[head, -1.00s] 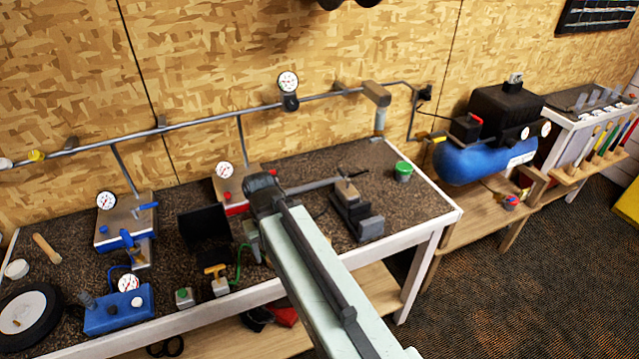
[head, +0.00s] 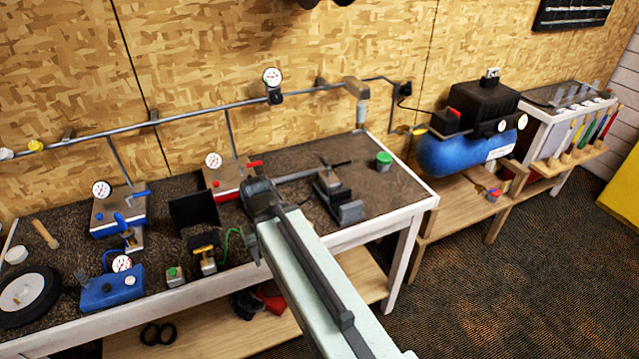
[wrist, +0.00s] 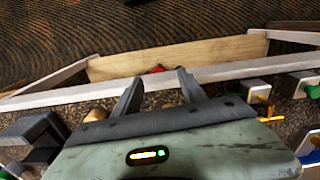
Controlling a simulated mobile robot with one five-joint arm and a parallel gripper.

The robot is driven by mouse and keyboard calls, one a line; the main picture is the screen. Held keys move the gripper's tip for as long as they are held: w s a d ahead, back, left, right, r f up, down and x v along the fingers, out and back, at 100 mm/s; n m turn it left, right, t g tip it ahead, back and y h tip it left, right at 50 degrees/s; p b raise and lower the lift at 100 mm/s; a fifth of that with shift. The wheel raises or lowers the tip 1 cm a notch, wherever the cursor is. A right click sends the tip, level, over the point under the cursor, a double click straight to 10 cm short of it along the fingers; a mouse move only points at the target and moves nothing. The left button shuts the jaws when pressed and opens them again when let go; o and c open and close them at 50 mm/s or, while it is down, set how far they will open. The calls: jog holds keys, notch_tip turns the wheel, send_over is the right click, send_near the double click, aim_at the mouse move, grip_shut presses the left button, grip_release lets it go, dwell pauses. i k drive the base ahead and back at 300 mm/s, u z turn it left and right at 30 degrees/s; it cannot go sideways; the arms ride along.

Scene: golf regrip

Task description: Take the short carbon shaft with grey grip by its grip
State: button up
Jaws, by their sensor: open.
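A short shaft with a grey grip (head: 303,174) shows in the head view. Its grey part runs left from a small grey-and-black vise (head: 340,203) on the bench, and a thin dark end (head: 343,163) sticks out on the right. The left end of the grey part is close to or behind my gripper in that view; I cannot tell if they touch. My gripper (wrist: 160,77) is open in the wrist view, with no shaft visible between its fingers. The vise shows at the left edge of the wrist view (wrist: 28,138).
The speckled bench (head: 400,188) also holds a green-lidded pot (head: 383,162), a red gauge unit (head: 228,178), blue gauge units (head: 113,290) and a black panel (head: 192,209). A pipe (head: 200,117) runs above it. A blue compressor (head: 465,155) stands to the right; floor is free in front.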

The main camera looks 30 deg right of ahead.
aim_at(282, 180)
jog(key=u, duration=0.05)
jog(key=k, duration=0.2)
jog(key=u, duration=2.9)
jog(key=k, duration=0.85)
jog(key=z, duration=1.45)
jog(key=i, duration=0.9)
jog(key=u, duration=0.05)
